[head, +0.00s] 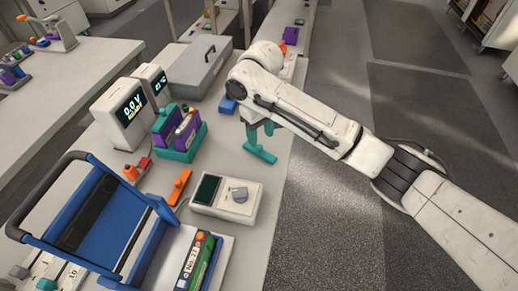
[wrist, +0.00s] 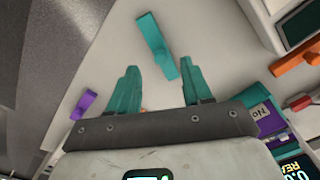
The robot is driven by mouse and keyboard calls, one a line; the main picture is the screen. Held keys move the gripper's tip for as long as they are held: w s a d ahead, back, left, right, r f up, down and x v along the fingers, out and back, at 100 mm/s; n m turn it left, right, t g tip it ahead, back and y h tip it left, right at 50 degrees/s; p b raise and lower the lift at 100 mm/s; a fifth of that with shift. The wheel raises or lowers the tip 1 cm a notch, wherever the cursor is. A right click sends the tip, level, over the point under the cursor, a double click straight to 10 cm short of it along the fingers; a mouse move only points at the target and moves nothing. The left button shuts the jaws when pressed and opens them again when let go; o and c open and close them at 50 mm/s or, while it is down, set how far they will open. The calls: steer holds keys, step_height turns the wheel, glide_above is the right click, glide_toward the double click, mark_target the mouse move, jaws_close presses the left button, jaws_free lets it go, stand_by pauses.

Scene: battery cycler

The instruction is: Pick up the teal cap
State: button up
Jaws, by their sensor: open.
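The teal cap (head: 260,154) lies flat on the pale bench near its right edge in the head view. It is a long bar with a raised block. In the wrist view the teal cap (wrist: 157,42) appears ahead of my gripper, with its lower end between the fingertips. My gripper (head: 260,129) points down above the cap, with its teal fingers parted. In the wrist view my gripper (wrist: 158,66) is open and nothing is held in it. I cannot tell the exact height of the fingertips over the cap.
An orange cap (head: 180,187) and a grey meter (head: 227,199) lie nearby on the bench. A teal holder (head: 181,151) with purple cells stands left. A blue piece (head: 228,104) lies behind. A purple piece (wrist: 84,104) lies beside my gripper. The bench edge drops to floor on the right.

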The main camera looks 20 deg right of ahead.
mark_target(260, 147)
steer(key=shift+w+f+p, duration=0.15)
steer(key=shift+f+p, duration=0.35)
steer(key=shift+f, duration=2.2)
steer(key=shift+c, duration=0.3)
jaws_close()
